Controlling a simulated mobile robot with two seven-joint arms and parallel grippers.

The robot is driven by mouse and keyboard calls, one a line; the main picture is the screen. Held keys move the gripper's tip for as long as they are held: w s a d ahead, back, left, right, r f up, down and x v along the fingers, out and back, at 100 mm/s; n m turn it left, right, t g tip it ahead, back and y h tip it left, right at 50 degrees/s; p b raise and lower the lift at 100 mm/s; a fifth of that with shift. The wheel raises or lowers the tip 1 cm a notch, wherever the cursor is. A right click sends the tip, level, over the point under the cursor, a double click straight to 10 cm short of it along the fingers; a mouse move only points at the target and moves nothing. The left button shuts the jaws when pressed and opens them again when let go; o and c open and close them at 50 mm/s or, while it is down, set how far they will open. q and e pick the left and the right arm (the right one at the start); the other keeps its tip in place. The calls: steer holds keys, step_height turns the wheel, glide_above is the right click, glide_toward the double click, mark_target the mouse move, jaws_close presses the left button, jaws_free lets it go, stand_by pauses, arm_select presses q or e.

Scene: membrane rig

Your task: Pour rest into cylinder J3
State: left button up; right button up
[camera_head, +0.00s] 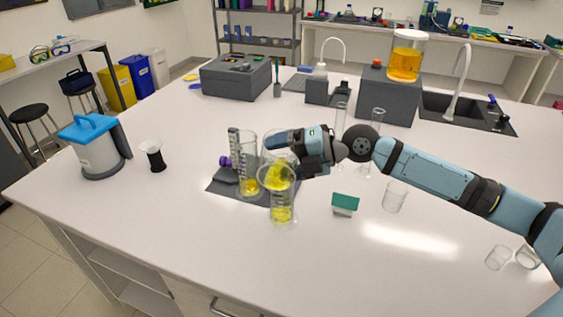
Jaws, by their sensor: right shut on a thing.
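My right gripper (290,148) is shut on a clear glass vessel (277,178) with yellow liquid in it. The vessel overlaps the top of a clear cylinder (283,208) that has yellow liquid low inside. Whether the vessel touches the cylinder, and whether liquid is flowing, I cannot tell. Just left stands a taller clear cylinder (247,160) with a little yellow liquid at its bottom, on a dark mat (222,188). No J3 label is readable, so I cannot tell which cylinder is J3. My left gripper is not in view.
A green-and-white block (345,204) and an empty beaker (395,197) stand to the right. More glassware stands behind my right arm. A blue-lidded container (98,148) and a dark-based funnel (152,156) stand left. The front table area is clear.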

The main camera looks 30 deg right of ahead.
steer(key=shift+w+d+r+m+g+b, duration=0.15)
steer(key=shift+w+r+m+g+b, duration=0.15)
steer(key=shift+m+b, duration=0.2)
stand_by(0.7)
steer(key=shift+w+d+r+m+y, duration=0.1)
steer(key=shift+w+r+m+y, duration=0.05)
steer(key=shift+r+m+y, duration=0.2)
steer(key=shift+w+d+m+b, duration=0.15)
steer(key=shift+m+b, duration=0.1)
steer(key=shift+b, duration=0.25)
stand_by(0.9)
steer(key=shift+w+d+r+m+g+y+b, duration=0.3)
steer(key=shift+w+m+g+y+b, duration=0.15)
steer(key=shift+m, duration=0.35)
steer(key=shift+w+d+r+m+g+b, duration=0.25)
steer(key=shift+w+m, duration=0.1)
steer(key=shift+m, duration=0.1)
steer(key=shift+w+d+r+m+g+b, duration=0.1)
steer(key=shift+w+d+m+g+b, duration=0.15)
steer(key=shift+m, duration=0.2)
steer(key=shift+w+d+r+m+y, duration=0.1)
steer(key=shift+w+d+m+y, duration=0.25)
steer(key=shift+w+m+y, duration=0.55)
steer(key=shift+s+h, duration=0.2)
steer(key=shift+h, duration=0.1)
